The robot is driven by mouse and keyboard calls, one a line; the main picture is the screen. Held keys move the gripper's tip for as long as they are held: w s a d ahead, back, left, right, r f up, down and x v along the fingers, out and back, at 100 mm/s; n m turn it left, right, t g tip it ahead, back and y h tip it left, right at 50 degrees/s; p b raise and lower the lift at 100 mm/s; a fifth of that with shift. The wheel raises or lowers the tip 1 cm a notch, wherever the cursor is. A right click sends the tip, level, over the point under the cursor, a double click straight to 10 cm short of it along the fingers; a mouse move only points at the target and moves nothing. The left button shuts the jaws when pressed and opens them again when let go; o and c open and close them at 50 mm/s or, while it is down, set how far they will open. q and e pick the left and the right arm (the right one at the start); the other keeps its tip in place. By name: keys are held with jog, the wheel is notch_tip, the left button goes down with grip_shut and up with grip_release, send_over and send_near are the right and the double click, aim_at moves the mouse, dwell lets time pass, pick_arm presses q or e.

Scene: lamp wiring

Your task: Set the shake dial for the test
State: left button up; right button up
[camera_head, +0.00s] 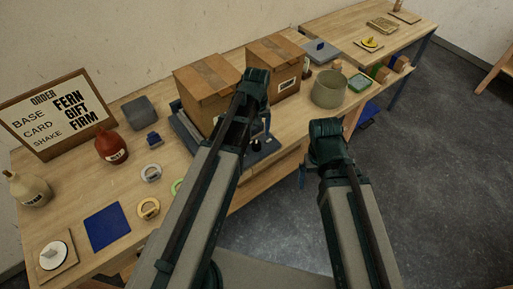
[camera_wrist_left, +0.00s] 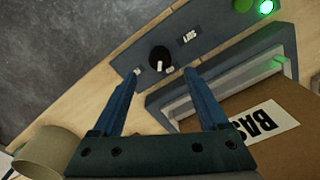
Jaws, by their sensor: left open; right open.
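The shake dial is a black knob (camera_wrist_left: 160,55) with a white mark at its lower edge, on a grey-blue panel (camera_wrist_left: 212,22). White labels (camera_wrist_left: 188,37) sit on either side of it, too small to read. My left gripper (camera_wrist_left: 164,73) is open, its two fingertips spread either side of the knob's near edge; I cannot tell whether they touch it. In the head view my left gripper (camera_head: 264,130) is at the bench's front edge, before the cardboard boxes. My right gripper (camera_head: 303,176) is off the bench's front edge, its fingers mostly hidden. The order sign (camera_head: 56,112) reads shake FIRM.
A green light (camera_wrist_left: 265,6) glows on the panel. A cardboard box (camera_head: 200,90) stands in a grey frame behind it, another box (camera_head: 273,62) to its right. A round grey-green container (camera_head: 329,90) stands right of them.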

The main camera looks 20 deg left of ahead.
aim_at(256, 143)
pick_arm(q)
notch_tip(256, 143, down, 7)
jog(key=b, duration=0.5)
jog(key=shift+r+b, duration=0.1)
jog(key=shift+b, duration=0.25)
jog(key=shift+c, duration=0.2)
grip_shut()
